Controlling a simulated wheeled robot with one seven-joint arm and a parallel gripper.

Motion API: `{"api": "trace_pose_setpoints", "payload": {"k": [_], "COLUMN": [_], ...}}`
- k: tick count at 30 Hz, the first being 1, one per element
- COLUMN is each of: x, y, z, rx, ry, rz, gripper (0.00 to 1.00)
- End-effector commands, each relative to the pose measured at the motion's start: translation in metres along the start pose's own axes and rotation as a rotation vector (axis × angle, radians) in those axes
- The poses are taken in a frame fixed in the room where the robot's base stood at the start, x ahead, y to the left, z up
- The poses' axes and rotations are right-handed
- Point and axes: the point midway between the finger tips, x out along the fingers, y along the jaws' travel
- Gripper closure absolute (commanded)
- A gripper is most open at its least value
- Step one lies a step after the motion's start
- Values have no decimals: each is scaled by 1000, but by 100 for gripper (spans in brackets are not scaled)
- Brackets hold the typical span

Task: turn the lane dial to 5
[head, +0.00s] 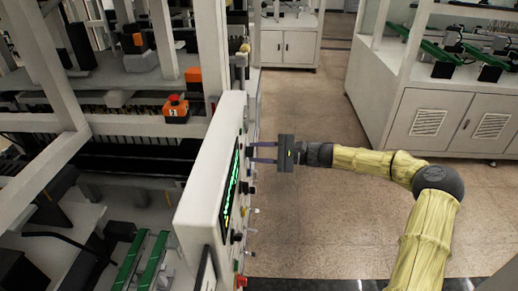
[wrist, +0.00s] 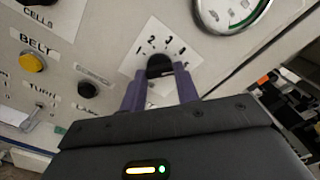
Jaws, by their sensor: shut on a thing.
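The lane dial is a black round knob (wrist: 159,63) on a white numbered plate (wrist: 152,32) on the panel, in the upper middle of the wrist view. Digits run in an arc above the knob; those at the right are small and partly hidden by a finger. My gripper (wrist: 160,79) has its two purple fingers on either side of the knob, shut on it. I cannot tell which digit the knob points to. In the head view my gripper (head: 251,152) reaches left to the panel's front face, and the knob is too small to make out.
The control panel (head: 211,170) carries other controls: a yellow BELT button (wrist: 32,62), a black knob (wrist: 88,89), a TURN switch (wrist: 36,116) and a round gauge (wrist: 228,10). The floor at right is clear up to the white cabinets (head: 430,115).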

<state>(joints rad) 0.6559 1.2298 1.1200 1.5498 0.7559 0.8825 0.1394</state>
Motion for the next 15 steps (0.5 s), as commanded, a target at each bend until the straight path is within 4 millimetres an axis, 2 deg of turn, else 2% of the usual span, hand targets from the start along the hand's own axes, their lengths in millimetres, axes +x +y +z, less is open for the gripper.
{"api": "trace_pose_setpoints", "payload": {"k": [6, 15], "x": [0, -1], "y": [-1, 1], "z": [0, -1], "rx": [149, 246], "ry": [3, 3], "rz": [0, 0], "gripper": [92, 92]}}
